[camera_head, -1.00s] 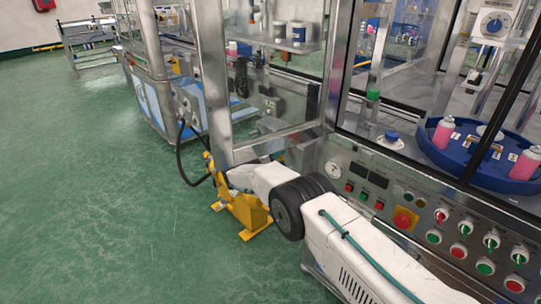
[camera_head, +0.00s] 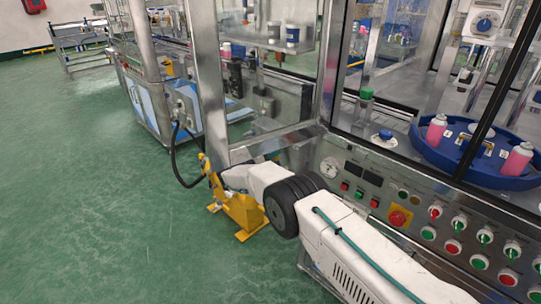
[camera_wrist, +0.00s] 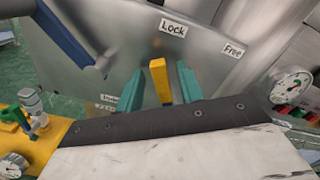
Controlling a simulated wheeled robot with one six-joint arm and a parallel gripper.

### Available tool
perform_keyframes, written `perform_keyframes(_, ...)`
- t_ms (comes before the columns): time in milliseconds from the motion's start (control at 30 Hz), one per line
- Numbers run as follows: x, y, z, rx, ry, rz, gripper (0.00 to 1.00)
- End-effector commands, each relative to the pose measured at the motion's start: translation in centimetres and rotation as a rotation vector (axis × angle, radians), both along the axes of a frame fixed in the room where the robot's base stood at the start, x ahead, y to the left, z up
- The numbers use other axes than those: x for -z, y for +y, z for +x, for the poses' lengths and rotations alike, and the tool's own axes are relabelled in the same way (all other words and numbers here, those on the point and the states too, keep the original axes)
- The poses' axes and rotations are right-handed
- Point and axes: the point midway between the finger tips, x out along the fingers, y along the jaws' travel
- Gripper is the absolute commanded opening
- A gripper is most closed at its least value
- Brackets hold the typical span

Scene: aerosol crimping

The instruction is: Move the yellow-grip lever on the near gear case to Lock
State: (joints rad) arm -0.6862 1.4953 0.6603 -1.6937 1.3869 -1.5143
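In the wrist view a yellow lever grip (camera_wrist: 159,80) stands in front of a grey metal plate (camera_wrist: 130,62). The plate bears a Lock label (camera_wrist: 173,29) above the grip and a Free label (camera_wrist: 233,50) to the right. A third label (camera_wrist: 108,104), partly hidden, is at lower left. My gripper (camera_wrist: 162,86) has its two teal fingers on either side of the yellow grip, with narrow gaps showing, so it looks open around it. The lever's lower part is hidden behind my wrist. In the head view my arm hides the fingers and the lever.
A yellow floor unit (camera_head: 243,212) stands beside my arm's end, with a black hose (camera_head: 178,165) nearby. The button panel (camera_head: 385,195) and blue turntable (camera_head: 490,180) with pink cans are on the right. A blue bar (camera_wrist: 68,35) crosses the wrist view's upper left. Green floor is clear on the left.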

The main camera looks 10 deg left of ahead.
Motion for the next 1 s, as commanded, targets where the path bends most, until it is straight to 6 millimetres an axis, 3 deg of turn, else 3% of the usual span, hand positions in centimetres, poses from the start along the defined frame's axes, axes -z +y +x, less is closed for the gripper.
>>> perform_keyframes(500, 0.0, 4.6, -5.7, -0.004, 0.002, 0.000, 0.37)
perform_keyframes(1000, 0.1, 5.1, -6.2, -0.003, 0.001, 0.000, 0.37)
